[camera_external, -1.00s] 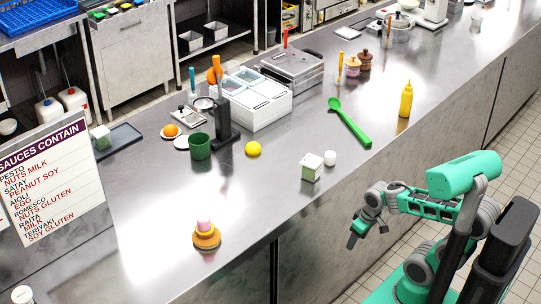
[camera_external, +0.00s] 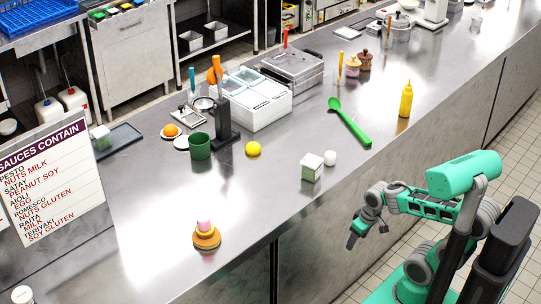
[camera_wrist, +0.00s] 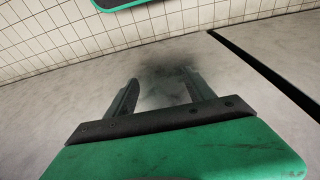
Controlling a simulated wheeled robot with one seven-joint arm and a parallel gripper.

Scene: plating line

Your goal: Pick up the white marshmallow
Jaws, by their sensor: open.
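The white marshmallow (camera_external: 330,158) stands on the steel counter near its front edge, in the external view. It sits just right of a small white and green box (camera_external: 311,167), with hardly any gap visible between them. My gripper (camera_external: 352,241) is off the counter's front side, lower than the counter top and to the lower right of the marshmallow. In the wrist view my gripper (camera_wrist: 163,90) shows two dark fingers spread apart with nothing between them. The marshmallow is not in the wrist view.
The counter's front edge (camera_external: 290,226) lies between my gripper and the marshmallow. A green spoon (camera_external: 350,122), a yellow ball (camera_external: 253,149), a yellow bottle (camera_external: 405,99) and a pink-topped orange item (camera_external: 206,236) stand around.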

